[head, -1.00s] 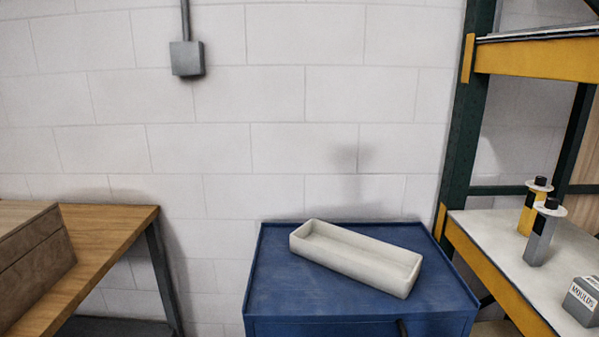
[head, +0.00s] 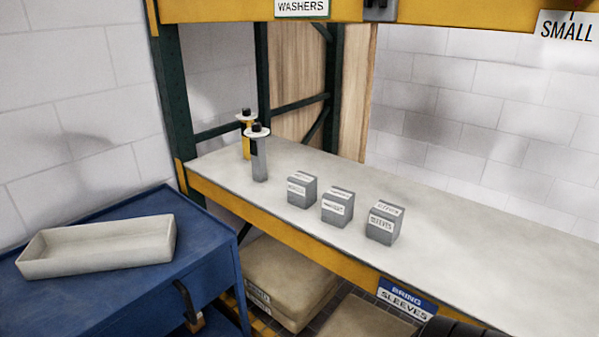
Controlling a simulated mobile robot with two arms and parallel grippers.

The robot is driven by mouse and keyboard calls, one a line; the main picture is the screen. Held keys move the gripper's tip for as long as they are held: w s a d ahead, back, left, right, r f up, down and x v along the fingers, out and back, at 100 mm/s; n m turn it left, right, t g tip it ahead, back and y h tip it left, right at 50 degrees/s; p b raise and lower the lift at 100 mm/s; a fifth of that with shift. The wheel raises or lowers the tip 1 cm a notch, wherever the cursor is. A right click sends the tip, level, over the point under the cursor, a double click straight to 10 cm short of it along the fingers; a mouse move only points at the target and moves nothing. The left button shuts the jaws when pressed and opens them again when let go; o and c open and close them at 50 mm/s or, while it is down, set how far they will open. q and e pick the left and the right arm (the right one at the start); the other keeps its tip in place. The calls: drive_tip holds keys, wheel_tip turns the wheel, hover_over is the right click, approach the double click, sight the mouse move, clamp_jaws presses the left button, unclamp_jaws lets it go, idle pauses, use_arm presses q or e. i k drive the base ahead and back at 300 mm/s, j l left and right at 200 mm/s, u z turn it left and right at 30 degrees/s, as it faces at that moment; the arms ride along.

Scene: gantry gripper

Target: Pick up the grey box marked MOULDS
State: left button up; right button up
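Three small grey boxes with white labels stand in a row on the pale shelf board (head: 460,235). The left box (head: 302,190) is the one nearest the two bottle-like tools; its label is blurred now, but it read MOULDS in the earlier view. The middle box (head: 337,207) has a label too blurred to read. The right box (head: 384,223) has a label that seems to read SLEEVES. The boxes stand upright and apart. Neither of my grippers can be made out in the head view.
A grey tool (head: 259,155) and a yellow tool (head: 246,137) stand left of the boxes. A blue sign (head: 407,298) on the shelf edge reads BRING SLEEVES. A blue cabinet (head: 200,250) with a cream tray (head: 100,248) is at left. The shelf right of the boxes is clear.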

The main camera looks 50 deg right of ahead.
sight(301, 186)
drive_tip(key=z, duration=1.8)
